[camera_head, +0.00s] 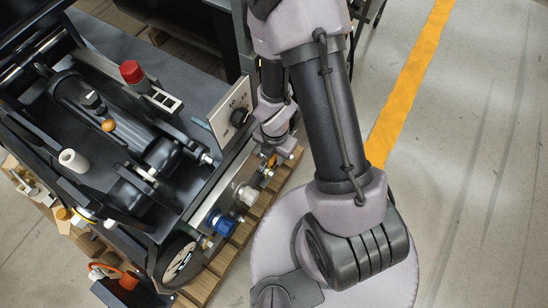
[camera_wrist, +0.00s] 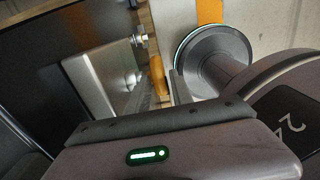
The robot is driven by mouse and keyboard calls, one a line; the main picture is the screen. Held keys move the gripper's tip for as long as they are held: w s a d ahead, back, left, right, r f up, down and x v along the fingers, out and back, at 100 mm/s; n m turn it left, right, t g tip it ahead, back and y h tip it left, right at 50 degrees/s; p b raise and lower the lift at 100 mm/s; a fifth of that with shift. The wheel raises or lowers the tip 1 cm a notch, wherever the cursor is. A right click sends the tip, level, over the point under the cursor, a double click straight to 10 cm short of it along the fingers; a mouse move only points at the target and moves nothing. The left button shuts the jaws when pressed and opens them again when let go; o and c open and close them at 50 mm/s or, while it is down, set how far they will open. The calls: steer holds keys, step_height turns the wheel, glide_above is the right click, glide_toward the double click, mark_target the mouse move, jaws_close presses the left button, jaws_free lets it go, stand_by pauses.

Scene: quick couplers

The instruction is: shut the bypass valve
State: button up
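A small orange handle (camera_head: 271,162), which looks like the bypass valve's lever, shows at the upper end of the coupler strip (camera_head: 237,183) in the head view. My gripper (camera_head: 268,151) is right at the handle, at the right side of the machine.
A blue coupler (camera_head: 222,223) and a white coupler (camera_head: 247,195) sit lower on the strip. The machine rests on a wooden pallet (camera_head: 238,240). Open floor with a yellow line (camera_head: 410,80) lies right.

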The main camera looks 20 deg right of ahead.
steer(key=shift+f, duration=0.4)
steer(key=shift+r, duration=0.1)
steer(key=shift+c, duration=0.2)
jaws_close()
steer(key=shift+d+r+p, duration=0.1)
steer(key=shift+r+p, duration=0.05)
steer(key=shift+p, duration=0.4)
